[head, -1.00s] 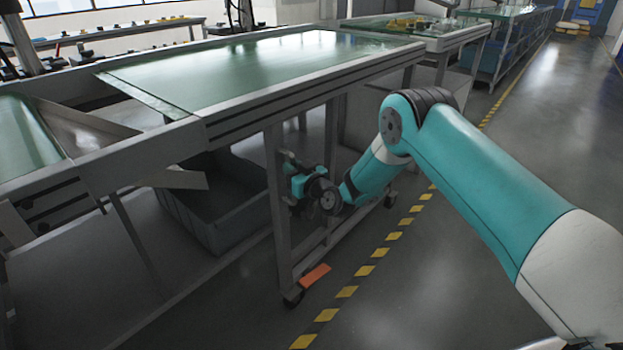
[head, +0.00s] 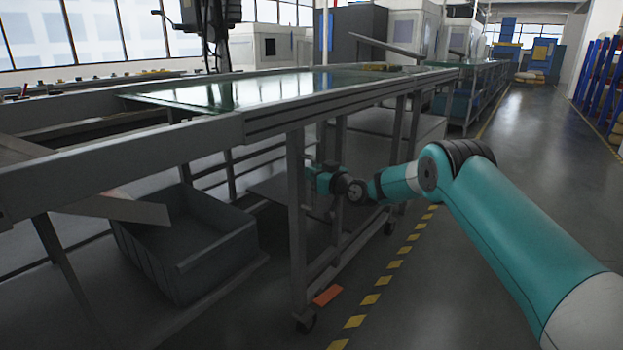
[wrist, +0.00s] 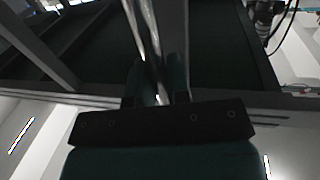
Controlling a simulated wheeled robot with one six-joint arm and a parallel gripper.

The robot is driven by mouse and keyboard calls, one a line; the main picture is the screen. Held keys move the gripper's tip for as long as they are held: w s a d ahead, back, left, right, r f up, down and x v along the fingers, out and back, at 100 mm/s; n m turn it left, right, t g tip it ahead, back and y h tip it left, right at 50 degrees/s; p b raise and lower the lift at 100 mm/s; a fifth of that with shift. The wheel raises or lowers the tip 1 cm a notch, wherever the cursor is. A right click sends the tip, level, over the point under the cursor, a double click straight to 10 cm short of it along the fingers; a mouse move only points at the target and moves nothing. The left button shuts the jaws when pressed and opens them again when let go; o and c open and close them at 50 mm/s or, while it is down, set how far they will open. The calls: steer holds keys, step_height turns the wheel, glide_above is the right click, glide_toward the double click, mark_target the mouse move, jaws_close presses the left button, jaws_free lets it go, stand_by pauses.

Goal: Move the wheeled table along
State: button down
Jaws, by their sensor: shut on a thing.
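The wheeled table (head: 345,103) has a glossy green top, a grey metal frame and castors. It stands in the middle of the head view. Its near leg (head: 297,225) comes down to a castor (head: 306,322) beside an orange piece (head: 328,295). My gripper (head: 311,180) is at this leg, below the tabletop, with its fingertips partly hidden. In the wrist view my gripper (wrist: 157,85) has its two fingers on either side of a pale metal upright (wrist: 152,40), shut on it.
A grey bin (head: 215,265) sits on a low shelf at left. A sloping metal plate (head: 115,207) juts out above it. Yellow-black floor tape (head: 370,299) runs alongside the table. The aisle (head: 510,150) at right is open floor, with blue racks (head: 600,85) beyond.

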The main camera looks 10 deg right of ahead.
steer(key=shift+a, duration=0.1)
steer(key=c, duration=1.1)
jaws_free()
steer(key=shift+s+d, duration=0.3)
steer(key=v, duration=1.6)
steer(key=shift+s, duration=0.3)
